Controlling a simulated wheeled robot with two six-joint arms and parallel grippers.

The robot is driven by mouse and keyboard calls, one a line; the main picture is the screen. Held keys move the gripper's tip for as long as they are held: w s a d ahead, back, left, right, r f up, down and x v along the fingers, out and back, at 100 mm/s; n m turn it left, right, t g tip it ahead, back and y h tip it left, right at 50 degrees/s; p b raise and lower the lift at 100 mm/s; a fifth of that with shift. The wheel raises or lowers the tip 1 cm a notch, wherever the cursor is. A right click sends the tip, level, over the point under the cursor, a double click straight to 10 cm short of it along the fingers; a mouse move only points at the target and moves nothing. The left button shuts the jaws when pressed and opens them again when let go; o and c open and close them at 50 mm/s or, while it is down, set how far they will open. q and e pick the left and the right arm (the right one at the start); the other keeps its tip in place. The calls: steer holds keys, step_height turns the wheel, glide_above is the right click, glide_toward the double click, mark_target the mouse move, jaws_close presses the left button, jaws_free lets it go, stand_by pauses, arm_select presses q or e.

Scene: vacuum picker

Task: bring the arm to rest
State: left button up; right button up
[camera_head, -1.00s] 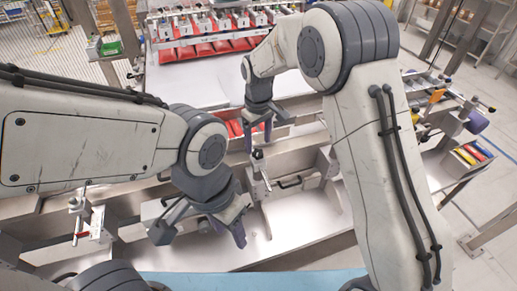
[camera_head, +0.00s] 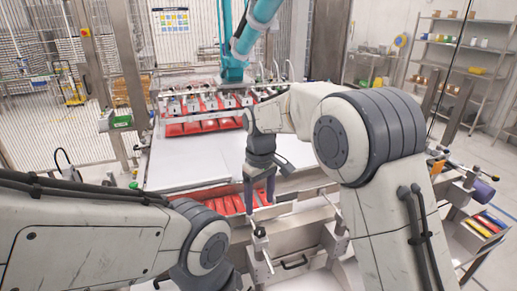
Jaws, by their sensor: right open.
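My right arm reaches in from the right. Its gripper (camera_head: 259,190) points down with its two fingers apart and nothing between them. It hangs in front of the white table surface, close to a tray of red packs (camera_head: 215,206). A clamp or lever fitting (camera_head: 261,243) stands just below its fingertips; I cannot tell whether they touch. My left arm comes in from the left at the lower edge. Its gripper is below the picture and out of view.
A white work surface (camera_head: 195,163) lies ahead, with a row of suction heads over red packs (camera_head: 200,125) behind it. A teal robot arm (camera_head: 250,35) hangs at the back. Metal rails edge the station. A bin with coloured items (camera_head: 487,225) stands at the right.

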steer(key=s+a+r, duration=0.1)
steer(key=s+r, duration=0.2)
steer(key=s, duration=1.2)
steer(key=s+d+f, duration=0.2)
steer(key=s, duration=0.6)
steer(key=s+d+f+y, duration=0.1)
steer(key=s+d, duration=0.2)
steer(key=s, duration=0.4)
steer(key=shift+s+f+m, duration=0.35)
steer(key=shift+f+m, duration=0.05)
